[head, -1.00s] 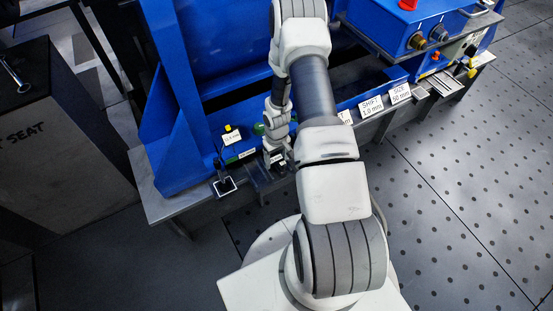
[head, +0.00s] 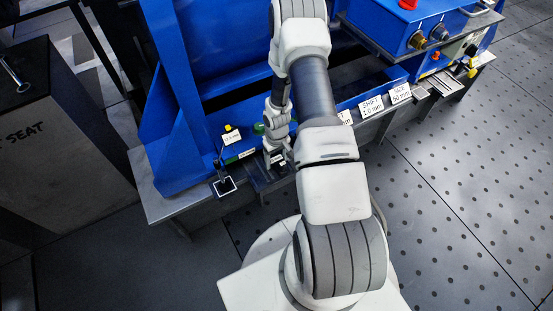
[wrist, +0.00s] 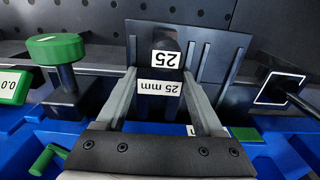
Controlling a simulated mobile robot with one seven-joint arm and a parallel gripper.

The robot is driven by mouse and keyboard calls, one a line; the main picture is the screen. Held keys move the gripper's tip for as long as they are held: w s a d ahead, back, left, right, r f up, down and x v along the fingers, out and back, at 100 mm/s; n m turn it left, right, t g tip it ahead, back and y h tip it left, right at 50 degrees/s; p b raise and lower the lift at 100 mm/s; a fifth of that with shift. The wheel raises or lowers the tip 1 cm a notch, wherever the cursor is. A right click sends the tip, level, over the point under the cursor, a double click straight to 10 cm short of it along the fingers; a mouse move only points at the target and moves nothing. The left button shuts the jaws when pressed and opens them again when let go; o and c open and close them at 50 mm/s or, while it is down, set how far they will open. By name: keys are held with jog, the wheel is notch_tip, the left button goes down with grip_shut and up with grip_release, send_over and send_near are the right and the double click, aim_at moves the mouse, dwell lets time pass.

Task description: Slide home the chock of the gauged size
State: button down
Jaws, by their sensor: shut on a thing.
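In the wrist view, my gripper (wrist: 160,86) is shut on a black chock (wrist: 168,60) with a white "25" label on its top and a "25 mm" label on its near side. The chock stands between the two grey fingers, in front of a dark ribbed plate (wrist: 210,58). Its underside is hidden, so I cannot tell how it is seated. In the head view, my gripper (head: 277,156) is low at the front ledge of the blue machine, partly hidden by my arm. Signs on the ledge read "SHIFT 1.0 mm" (head: 372,107) and "SIZE 50 mm" (head: 400,93).
A green knob (wrist: 56,48) stands left of the gripper in the wrist view. A black handle with a white-edged square (wrist: 272,97) is at right. A blue control box (head: 405,28) is at upper right in the head view. A dark pedestal (head: 50,140) marked "SEAT" stands left.

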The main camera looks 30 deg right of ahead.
jog(key=shift+f, duration=0.25)
grip_release()
notch_tip(320, 180, up, 18)
jog(key=p, duration=0.6)
jog(key=shift+f, duration=0.25)
